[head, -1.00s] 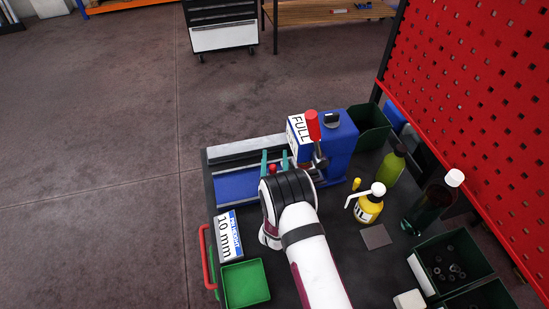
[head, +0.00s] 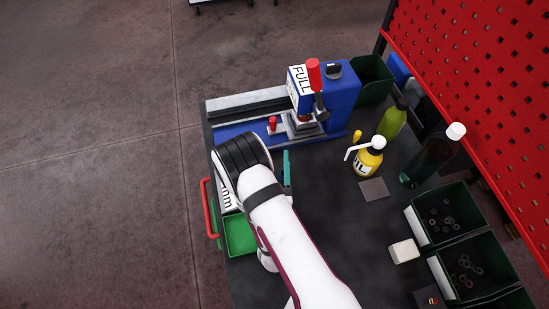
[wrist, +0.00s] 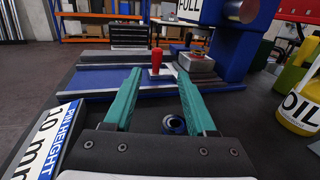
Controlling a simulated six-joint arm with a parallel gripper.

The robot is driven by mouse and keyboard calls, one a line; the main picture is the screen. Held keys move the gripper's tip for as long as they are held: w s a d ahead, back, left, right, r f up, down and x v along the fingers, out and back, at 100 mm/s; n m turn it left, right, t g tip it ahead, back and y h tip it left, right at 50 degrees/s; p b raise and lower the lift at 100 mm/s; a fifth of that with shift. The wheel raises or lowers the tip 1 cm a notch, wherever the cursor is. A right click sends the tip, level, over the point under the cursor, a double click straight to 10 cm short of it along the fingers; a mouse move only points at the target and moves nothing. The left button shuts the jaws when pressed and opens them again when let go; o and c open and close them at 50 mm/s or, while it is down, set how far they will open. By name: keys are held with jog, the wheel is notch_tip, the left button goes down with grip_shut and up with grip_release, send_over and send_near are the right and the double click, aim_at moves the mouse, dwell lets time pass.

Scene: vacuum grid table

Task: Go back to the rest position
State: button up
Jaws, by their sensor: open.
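My gripper (wrist: 160,85) is open, with two teal fingers apart and nothing between their tips in the wrist view. In the head view my wrist hides most of it; one teal finger (head: 287,168) shows. It is over the black table (head: 330,215), on the near side of the blue press (head: 342,95) with its red lever and FULL sign. A small red knob (head: 272,124) stands on the press's blue base and also shows ahead of the fingers in the wrist view (wrist: 156,60). A small dark ring (wrist: 174,124) shows low between the fingers.
A green tray (head: 240,236) and a partly hidden PIN HEIGHT sign (wrist: 48,140) are by the left edge. The oil bottle (head: 368,158), green bottle (head: 394,120), dark bottle (head: 438,152) and part bins (head: 448,217) stand to the right. A red perforated panel (head: 470,70) rises behind.

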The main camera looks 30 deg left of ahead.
dwell(0.3)
